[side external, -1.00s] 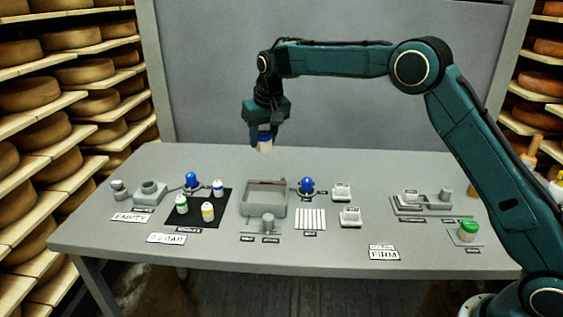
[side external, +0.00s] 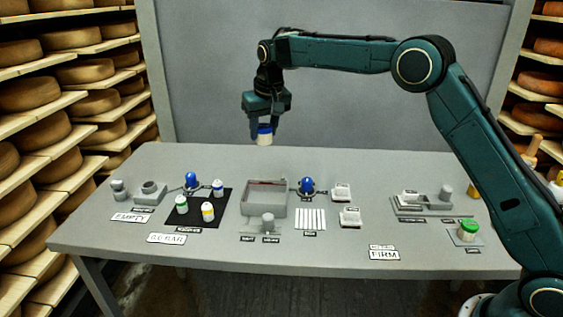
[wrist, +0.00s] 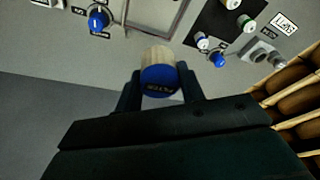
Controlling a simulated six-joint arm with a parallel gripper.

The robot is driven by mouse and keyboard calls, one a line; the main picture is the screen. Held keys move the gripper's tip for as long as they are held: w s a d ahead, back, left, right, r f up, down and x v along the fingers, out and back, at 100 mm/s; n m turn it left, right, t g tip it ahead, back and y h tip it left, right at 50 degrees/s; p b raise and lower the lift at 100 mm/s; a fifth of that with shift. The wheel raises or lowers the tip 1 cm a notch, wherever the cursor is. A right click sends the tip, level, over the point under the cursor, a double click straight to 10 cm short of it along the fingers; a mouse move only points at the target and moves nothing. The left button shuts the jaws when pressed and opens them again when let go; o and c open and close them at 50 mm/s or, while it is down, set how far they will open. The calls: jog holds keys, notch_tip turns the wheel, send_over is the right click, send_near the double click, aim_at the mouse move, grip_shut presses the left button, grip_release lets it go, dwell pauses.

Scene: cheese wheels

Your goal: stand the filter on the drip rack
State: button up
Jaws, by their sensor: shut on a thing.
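My gripper (side external: 264,130) is shut on a pale cylinder with a blue cap (side external: 265,138), which I take to be the filter. It hangs upright in the air above the back edge of the table. In the wrist view the blue-capped cylinder (wrist: 158,75) sits between the fingertips, with small lettering on the cap too blurred to read surely. A white slatted piece (side external: 311,219), which looks like the drip rack, lies flat near the table's middle, with a small label in front. It is well in front of and right of my gripper, and its slats look bare.
A grey open basin (side external: 246,208) stands left of the slats. Blue knobs (side external: 307,184) (side external: 191,179) stand near it and farther left. A dark mat (side external: 190,220) holds several capped bottles. Small white blocks (side external: 350,217) stand right of the slats. A green-capped jar (side external: 468,231) is far right.

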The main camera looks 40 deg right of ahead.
jog(key=shift+s+d+r, duration=0.1)
jog(key=shift+s+d, duration=0.2)
jog(key=shift+s, duration=0.1)
send_over(308, 216)
jog(key=shift+s+a, duration=0.1)
jog(key=shift+s, duration=0.45)
notch_tip(308, 216, down, 16)
jog(key=shift+r, duration=0.15)
dwell(0.3)
jog(key=shift+f, duration=2.15)
jog(key=shift+f, duration=0.15)
